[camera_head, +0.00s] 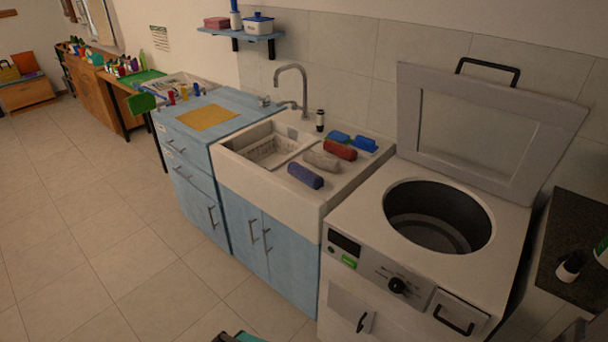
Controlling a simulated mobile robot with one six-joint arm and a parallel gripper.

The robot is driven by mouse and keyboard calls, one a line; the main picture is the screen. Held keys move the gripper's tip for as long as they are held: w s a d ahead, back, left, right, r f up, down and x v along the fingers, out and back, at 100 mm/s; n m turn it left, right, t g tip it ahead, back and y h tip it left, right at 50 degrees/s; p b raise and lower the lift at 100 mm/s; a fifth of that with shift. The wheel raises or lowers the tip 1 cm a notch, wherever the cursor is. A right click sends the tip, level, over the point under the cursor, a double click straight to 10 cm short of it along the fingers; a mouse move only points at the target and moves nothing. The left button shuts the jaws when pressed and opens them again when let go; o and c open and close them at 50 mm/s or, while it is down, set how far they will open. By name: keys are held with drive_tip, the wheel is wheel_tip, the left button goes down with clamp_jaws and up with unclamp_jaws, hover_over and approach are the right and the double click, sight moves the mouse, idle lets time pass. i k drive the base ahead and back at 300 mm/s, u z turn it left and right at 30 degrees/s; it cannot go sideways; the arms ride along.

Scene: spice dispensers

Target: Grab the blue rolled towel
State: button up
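The blue rolled towel (305,175) is a dark blue roll lying near the front of the white sink's drainboard, to the right of the basin. A grey-beige rolled towel (322,160) lies just behind it, and a red rolled towel (340,149) lies behind that one. The three rolls lie roughly parallel, and the blue one is nearest to me. No gripper can be made out. A small dark and teal piece shows at the bottom edge, too cut off to identify.
The white sink (268,193) has a tall faucet (305,91) and a dark bottle (320,120) at its back. Bright blue items (365,144) lie behind the rolls. A top-loading machine (361,205) with its lid raised stands to the right. Tiled floor (110,235) is clear at left.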

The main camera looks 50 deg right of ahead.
sight(314, 181)
drive_tip(key=u, duration=0.05)
drive_tip(key=i, duration=0.9)
drive_tip(key=z, duration=0.05)
